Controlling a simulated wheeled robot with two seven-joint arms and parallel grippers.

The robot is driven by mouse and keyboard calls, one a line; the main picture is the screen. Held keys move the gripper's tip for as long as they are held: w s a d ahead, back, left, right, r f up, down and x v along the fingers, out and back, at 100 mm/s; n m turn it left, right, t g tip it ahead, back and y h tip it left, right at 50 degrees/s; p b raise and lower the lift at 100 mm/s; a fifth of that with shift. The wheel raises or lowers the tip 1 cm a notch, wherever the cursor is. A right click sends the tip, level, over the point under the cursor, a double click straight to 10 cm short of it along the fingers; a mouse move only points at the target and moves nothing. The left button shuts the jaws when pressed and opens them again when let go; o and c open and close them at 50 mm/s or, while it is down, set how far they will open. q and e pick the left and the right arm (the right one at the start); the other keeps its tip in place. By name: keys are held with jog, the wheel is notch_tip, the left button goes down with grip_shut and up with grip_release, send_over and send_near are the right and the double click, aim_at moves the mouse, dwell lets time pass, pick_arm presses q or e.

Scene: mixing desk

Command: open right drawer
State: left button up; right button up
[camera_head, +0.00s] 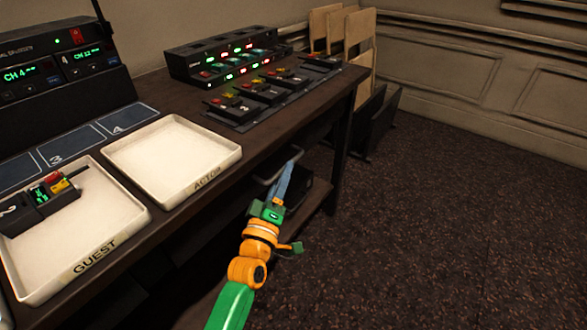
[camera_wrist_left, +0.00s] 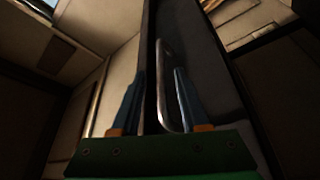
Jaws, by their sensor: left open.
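The drawer handle (camera_head: 264,182) is a grey metal bar under the front edge of the desk, by its right part. In the left wrist view the handle (camera_wrist_left: 163,85) is a long bar on a dark drawer front (camera_wrist_left: 210,75). My left gripper (camera_head: 291,160) is at the handle, with blue fingers reaching up beside it. In the wrist view my left gripper (camera_wrist_left: 158,88) is open, and the bar shows between its two fingers, apart from the left one and close to the right one. Contact cannot be told. My right gripper is out of view.
On the desk (camera_head: 160,222) stand the GUEST tray (camera_head: 105,215) with a small device, the empty ACTOR tray (camera_head: 165,155), and a charger rack (camera_head: 225,60) with several devices. Folded chairs (camera_head: 358,50) lean behind. The carpet (camera_head: 450,210) at right is clear.

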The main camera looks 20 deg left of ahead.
pick_arm(q)
jog(key=x, duration=0.3)
jog(key=shift+w+f, duration=0.15)
jog(key=shift+f, duration=0.05)
grip_shut()
dwell(1.2)
